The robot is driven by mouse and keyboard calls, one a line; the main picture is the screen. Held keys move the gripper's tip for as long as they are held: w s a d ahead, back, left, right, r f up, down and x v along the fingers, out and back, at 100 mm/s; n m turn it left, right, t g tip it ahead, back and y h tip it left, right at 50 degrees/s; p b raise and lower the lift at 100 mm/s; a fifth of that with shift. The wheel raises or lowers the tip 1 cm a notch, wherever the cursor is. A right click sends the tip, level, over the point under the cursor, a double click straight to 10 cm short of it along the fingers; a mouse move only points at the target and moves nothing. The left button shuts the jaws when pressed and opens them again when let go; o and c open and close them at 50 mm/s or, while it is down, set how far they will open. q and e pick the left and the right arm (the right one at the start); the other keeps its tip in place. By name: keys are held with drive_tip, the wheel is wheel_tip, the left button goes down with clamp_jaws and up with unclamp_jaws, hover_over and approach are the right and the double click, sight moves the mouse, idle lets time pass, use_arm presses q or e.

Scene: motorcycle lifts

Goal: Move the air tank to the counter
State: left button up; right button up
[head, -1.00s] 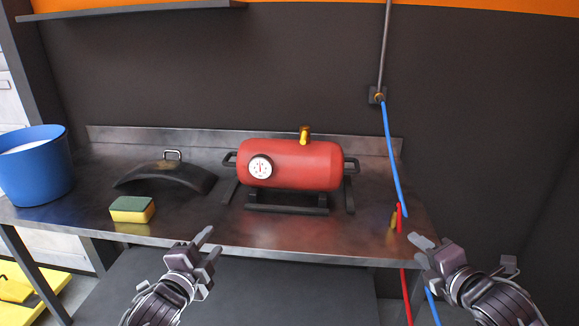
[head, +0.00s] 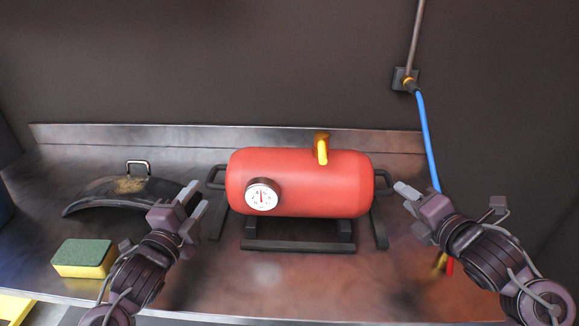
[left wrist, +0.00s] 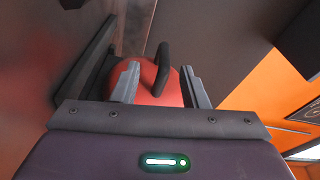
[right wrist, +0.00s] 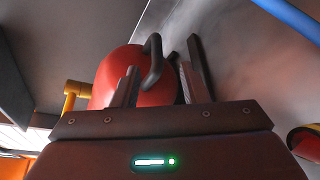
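The red air tank (head: 305,183) lies on its black stand on the metal counter (head: 275,280), with a white gauge and a yellow valve on it. It has a black handle at each end. My left gripper (head: 190,203) is open and empty just left of the tank's left handle (head: 216,177); in the left wrist view that handle (left wrist: 163,66) shows ahead, between the fingertips. My right gripper (head: 408,197) is just right of the right handle (head: 383,180); in the right wrist view it is open, with that handle (right wrist: 153,62) ahead between the fingers.
A green and yellow sponge (head: 85,258) and a dark curved fender-like part (head: 120,193) lie on the counter at the left, near my left arm. A blue hose (head: 428,140) hangs from a wall fitting (head: 405,80) behind my right gripper. The counter front is clear.

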sight(217, 167)
use_arm(q)
drive_tip(key=shift+r, duration=0.1)
drive_tip(key=shift+s+d+r, duration=0.2)
drive_tip(key=shift+s+r, duration=0.1)
drive_tip(key=shift+s, duration=0.15)
drive_tip(key=w, duration=0.2)
drive_tip(key=w+d, duration=0.1)
drive_tip(key=w, duration=0.5)
drive_tip(key=shift+d, duration=0.15)
use_arm(e)
drive_tip(key=x, duration=0.7)
drive_tip(key=shift+w+a+r, duration=0.1)
drive_tip(key=shift+r, duration=0.1)
use_arm(q)
drive_tip(key=shift+c, duration=0.4)
use_arm(e)
drive_tip(key=shift+c, duration=0.4)
use_arm(q)
clamp_jaws()
use_arm(e)
clamp_jaws()
use_arm(q)
drive_tip(key=shift+r, duration=0.3)
use_arm(e)
drive_tip(key=shift+r, duration=0.2)
